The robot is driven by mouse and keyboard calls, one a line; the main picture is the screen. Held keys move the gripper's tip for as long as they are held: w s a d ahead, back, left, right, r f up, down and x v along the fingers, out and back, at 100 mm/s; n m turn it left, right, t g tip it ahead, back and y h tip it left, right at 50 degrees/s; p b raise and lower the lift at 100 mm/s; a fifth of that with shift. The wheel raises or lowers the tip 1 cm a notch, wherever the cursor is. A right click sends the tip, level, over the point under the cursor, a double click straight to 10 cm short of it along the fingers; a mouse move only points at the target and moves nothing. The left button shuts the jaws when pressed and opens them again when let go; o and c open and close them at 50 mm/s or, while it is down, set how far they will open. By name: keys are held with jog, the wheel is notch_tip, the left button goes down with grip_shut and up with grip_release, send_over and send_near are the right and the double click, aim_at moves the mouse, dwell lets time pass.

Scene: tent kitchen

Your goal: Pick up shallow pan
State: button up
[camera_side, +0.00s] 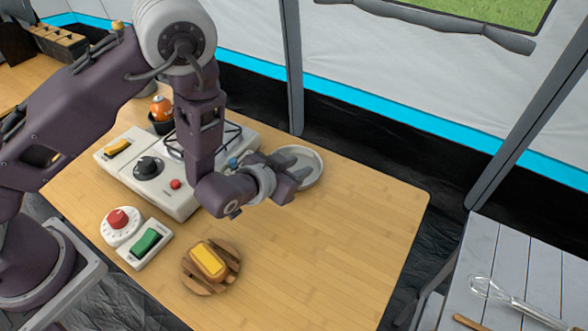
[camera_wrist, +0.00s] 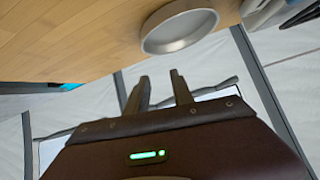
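The shallow pan is a round, light grey metal dish. In the side view, the pan (camera_side: 318,168) sits at the table's far edge, right of the stove, partly hidden behind my gripper (camera_side: 296,163). In the wrist view, which is upside down, the whole round of the pan (camera_wrist: 182,44) shows at top centre. No handle can be made out. My gripper (camera_wrist: 160,76) has its two fingers apart with nothing between them. In the wrist view, the fingertips are clear of the pan's rim.
A white stove (camera_side: 150,184) with a black knob stands left of my gripper. A yellow block sits on a round wooden board (camera_side: 198,287) near the front. A red-knobbed dial (camera_side: 118,222) and green-switch box (camera_side: 147,243) lie front left. The table's right half (camera_side: 350,235) is clear.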

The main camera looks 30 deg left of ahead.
jog(key=m+t, duration=0.2)
send_near(312, 182)
jog(key=w, duration=0.1)
jog(key=w+f, duration=0.1)
jog(key=w, duration=0.1)
jog(key=shift+a+h, duration=0.25)
jog(key=shift+h, duration=0.15)
jog(key=x, duration=0.7)
jog(key=shift+d+r, duration=0.15)
jog(key=shift+s, duration=0.1)
grip_shut()
